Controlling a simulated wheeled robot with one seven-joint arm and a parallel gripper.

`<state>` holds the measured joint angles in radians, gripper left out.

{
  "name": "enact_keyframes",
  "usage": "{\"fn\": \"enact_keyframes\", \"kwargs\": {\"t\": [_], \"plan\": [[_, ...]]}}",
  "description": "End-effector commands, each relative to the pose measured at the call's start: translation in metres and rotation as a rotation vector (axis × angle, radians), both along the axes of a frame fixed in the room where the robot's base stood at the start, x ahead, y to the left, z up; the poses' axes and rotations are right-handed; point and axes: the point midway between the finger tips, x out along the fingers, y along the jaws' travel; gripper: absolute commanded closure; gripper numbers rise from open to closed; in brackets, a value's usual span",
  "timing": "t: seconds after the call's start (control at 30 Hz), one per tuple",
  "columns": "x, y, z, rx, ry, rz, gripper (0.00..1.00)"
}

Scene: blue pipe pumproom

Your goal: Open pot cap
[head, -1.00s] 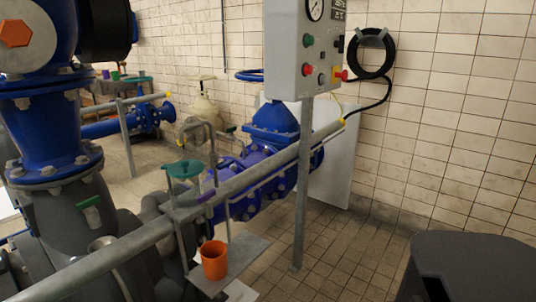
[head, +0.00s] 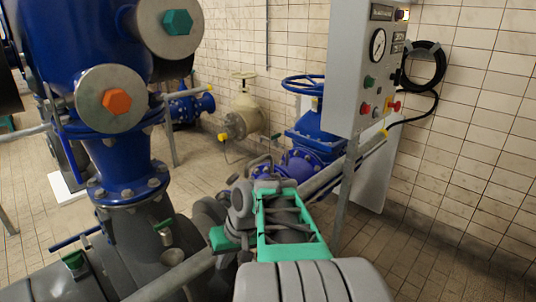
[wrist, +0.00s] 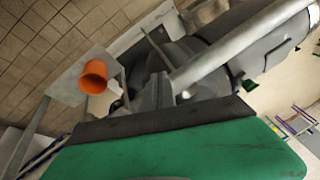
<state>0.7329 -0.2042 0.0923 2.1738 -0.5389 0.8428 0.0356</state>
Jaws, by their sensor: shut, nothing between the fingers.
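Two small green-topped fittings sit on the dark grey pump casing at the lower left of the head view: one green piece (head: 163,224) beside a metal cup, and a green cap (head: 73,260) nearer. I cannot tell for sure which is the pot cap. A small green piece (wrist: 249,84) also shows on dark metal at the right of the wrist view. My gripper (wrist: 165,122) fills the bottom of the wrist view as a green surface with a dark edge. It is shut and empty, apart from these fittings. My arm covers the middle foreground of the head view.
A galvanised rail (head: 175,276) runs diagonally beside the pump. An orange cup (wrist: 94,76) stands on a small shelf in the wrist view. Blue pump housings (head: 118,165) rise at left. A control box (head: 375,70) stands on a post at right. Tiled floor is open at far right.

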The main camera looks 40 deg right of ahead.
Motion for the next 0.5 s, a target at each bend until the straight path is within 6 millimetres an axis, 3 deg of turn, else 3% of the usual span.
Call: {"fn": "enact_keyframes", "kwargs": {"t": [0.03,0.1,0.2,0.33,0.5], "plan": [[-0.003,-0.039,0.063,0.026,-0.03,-0.064,1.0],[-0.011,-0.086,0.107,0.055,-0.082,-0.126,1.0],[-0.032,-0.142,0.156,0.083,-0.155,-0.2,1.0],[-0.061,-0.187,0.19,0.098,-0.22,-0.258,1.0],[-0.07,-0.201,0.191,0.103,-0.247,-0.274,1.0]]}}
